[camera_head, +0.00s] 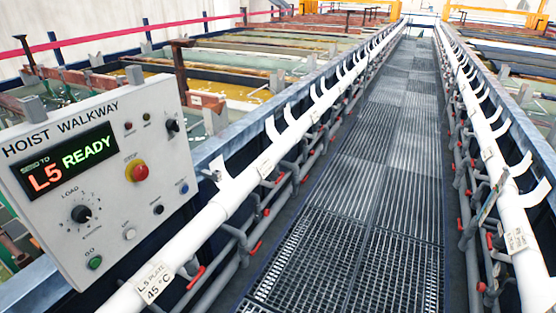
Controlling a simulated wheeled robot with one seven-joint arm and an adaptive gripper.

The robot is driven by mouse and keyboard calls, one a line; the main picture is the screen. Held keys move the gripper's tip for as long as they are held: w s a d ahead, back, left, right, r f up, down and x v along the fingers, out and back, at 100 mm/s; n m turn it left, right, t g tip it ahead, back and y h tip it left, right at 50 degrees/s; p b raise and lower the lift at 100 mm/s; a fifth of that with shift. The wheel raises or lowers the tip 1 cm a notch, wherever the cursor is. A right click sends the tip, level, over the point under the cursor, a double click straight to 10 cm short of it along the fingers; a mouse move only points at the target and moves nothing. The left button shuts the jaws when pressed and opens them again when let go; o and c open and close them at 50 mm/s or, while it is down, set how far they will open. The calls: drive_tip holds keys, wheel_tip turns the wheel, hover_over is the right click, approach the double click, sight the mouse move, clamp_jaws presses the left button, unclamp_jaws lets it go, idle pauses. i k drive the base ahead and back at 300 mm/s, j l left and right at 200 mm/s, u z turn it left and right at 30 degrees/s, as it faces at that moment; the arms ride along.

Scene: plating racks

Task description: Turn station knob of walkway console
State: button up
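The walkway console (95,185) is a white panel headed "HOIST WALKWAY" at the left of the head view. Its dark display (66,162) reads "TO L5 READY". Below the display is a round black knob (81,214) marked "LOAD" above and apparently "STATION" below, with a small scale around it. The exact knob setting is too small to read. A green button (95,263) marked "GO" is at the lower left. My gripper is not in view.
A grated walkway (350,200) runs away from me, clear of objects. White pipes (235,195) with valves and red handles line both sides. A tag (154,283) reads "L5 PLATE 45 °C". Open tanks (240,87) lie beyond the left rail.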

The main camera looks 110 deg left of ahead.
sight(81, 214)
drive_tip(key=u, duration=4.55)
drive_tip(key=i+j, duration=0.25)
drive_tip(key=i+j+u, duration=0.05)
drive_tip(key=i, duration=0.05)
